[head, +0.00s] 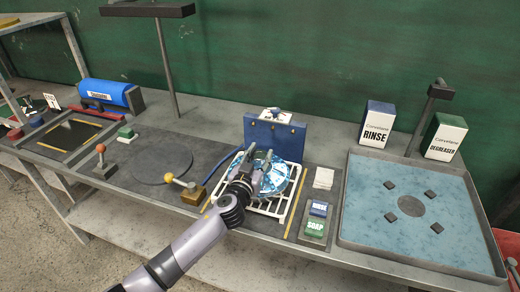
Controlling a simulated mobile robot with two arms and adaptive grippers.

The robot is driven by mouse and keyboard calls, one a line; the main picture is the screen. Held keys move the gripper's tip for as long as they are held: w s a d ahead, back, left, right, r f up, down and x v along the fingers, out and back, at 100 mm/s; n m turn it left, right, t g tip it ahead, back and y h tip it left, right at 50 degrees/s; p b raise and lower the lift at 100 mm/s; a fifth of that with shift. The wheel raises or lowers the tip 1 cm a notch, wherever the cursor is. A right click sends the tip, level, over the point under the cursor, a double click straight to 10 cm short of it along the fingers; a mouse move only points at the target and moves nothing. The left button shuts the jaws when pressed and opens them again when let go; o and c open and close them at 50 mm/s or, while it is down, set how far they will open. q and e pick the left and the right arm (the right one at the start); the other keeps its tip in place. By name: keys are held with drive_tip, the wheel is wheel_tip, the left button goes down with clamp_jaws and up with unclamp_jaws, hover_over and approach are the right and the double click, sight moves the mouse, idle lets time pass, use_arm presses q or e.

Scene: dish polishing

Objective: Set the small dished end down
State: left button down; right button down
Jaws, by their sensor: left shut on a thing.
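The small dished end (279,180) is a shiny, bluish-white round piece over the white wire rack (262,209) in the middle of the bench. My left gripper (262,170) reaches over the rack from the front and is shut on the dished end. The gripper hides part of the piece, and I cannot tell whether its underside touches the rack. My right gripper does not show.
A blue upright block (274,138) stands right behind the rack. Left are a yellow-knobbed lever (180,183) and a flat round plate (160,164).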

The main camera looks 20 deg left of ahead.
use_arm(q)
drive_tip(key=shift+r, duration=0.25)
drive_tip(key=c, duration=1.5)
unclamp_jaws()
drive_tip(key=shift+f, duration=0.35)
drive_tip(key=shift+c, duration=0.2)
drive_tip(key=o, duration=0.4)
drive_tip(key=shift+s+r, duration=0.1)
drive_tip(key=shift+o, duration=0.2)
drive_tip(key=shift+r, duration=0.1)
drive_tip(key=s+b, duration=0.2)
drive_tip(key=s, duration=1)
drive_tip(key=shift+a, duration=0.2)
